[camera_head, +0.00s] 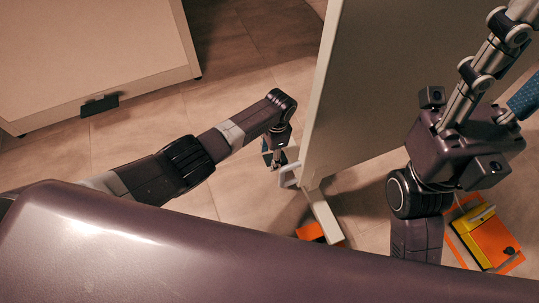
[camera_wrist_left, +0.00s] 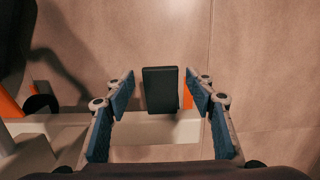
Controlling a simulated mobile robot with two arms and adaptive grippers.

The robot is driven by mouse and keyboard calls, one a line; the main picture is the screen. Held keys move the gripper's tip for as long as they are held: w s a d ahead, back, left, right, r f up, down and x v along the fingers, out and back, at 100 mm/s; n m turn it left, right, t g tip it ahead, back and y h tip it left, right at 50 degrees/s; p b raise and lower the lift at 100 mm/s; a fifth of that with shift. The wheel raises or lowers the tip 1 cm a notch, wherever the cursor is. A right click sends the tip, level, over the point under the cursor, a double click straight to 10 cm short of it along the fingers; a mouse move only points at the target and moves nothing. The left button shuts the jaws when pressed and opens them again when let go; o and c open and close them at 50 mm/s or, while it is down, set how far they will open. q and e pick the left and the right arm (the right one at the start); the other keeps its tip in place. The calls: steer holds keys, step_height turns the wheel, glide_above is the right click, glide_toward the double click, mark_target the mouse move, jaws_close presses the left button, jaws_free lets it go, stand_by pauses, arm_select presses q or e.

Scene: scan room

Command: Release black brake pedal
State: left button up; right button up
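A black rectangular pedal (camera_wrist_left: 162,88) shows upright in the left wrist view, in front of a pale beam (camera_wrist_left: 155,131). My left gripper (camera_wrist_left: 160,88) is open, with one blue-padded finger on each side of the pedal and a visible gap to both. In the head view my left gripper (camera_head: 272,156) is small, low beside a white handle-like part (camera_head: 288,176) at the foot of a large upright panel; the pedal cannot be made out there. My right gripper (camera_head: 468,145) is large at the right, its fingers running toward the frame edge and partly cut off.
The large grey panel (camera_head: 375,75) stands just right of my left gripper. An orange part (camera_head: 311,232) is by its foot. A yellow and orange unit (camera_head: 487,236) lies lower right. A white cabinet (camera_head: 90,50) with a black plate (camera_head: 99,106) stands upper left. Floor between is clear.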

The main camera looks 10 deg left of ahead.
arm_select(q)
step_height(320, 180, up, 12)
steer(key=d, duration=0.1)
steer(key=shift+w, duration=0.4)
stand_by(0.3)
steer(key=shift+f, duration=0.1)
stand_by(0.3)
